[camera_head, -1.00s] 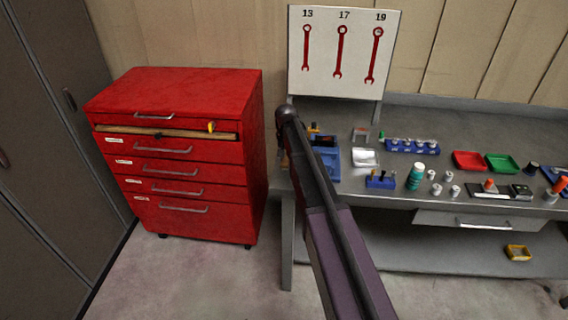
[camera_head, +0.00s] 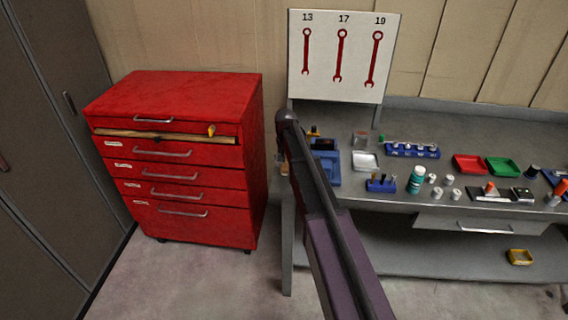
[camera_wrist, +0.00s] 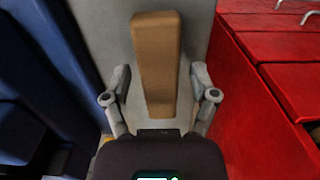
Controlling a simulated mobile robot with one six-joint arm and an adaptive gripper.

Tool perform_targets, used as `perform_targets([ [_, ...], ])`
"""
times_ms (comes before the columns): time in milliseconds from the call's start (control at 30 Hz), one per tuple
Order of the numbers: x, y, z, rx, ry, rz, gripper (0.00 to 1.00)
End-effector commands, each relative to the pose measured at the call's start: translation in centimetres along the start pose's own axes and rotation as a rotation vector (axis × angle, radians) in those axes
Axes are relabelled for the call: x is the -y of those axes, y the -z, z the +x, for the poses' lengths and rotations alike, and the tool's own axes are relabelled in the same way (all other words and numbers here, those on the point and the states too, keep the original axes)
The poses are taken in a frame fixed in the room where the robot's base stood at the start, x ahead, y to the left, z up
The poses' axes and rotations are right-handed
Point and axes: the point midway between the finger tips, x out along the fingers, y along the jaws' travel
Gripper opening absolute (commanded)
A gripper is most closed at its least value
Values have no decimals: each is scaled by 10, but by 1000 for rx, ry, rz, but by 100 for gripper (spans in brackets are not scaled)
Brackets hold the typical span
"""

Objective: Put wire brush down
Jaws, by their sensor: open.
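The wire brush (camera_wrist: 157,60) shows in the wrist view as a long brown wooden block on the grey bench top. Its bristles are not visible. My gripper (camera_wrist: 160,95) is open, with one finger on each side of the brush's near part and visible gaps between. In the head view, a small brown bit of the brush (camera_head: 284,168) shows at the bench's left end. My arm hides most of that spot and most of the gripper there.
The red tool chest (camera_head: 190,95) stands close on the left of the bench (camera_head: 400,195); its top drawer (camera_head: 165,134) is partly open. A blue box (camera_head: 328,168) lies right of the brush. Bottles, trays and small parts fill the bench further right.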

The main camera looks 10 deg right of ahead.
Motion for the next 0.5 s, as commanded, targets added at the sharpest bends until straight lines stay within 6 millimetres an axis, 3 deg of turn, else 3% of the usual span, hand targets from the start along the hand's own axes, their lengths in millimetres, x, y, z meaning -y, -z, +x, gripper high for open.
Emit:
perform_targets([
  [500, 0, 0, -14, 0, 0, 0, 75],
])
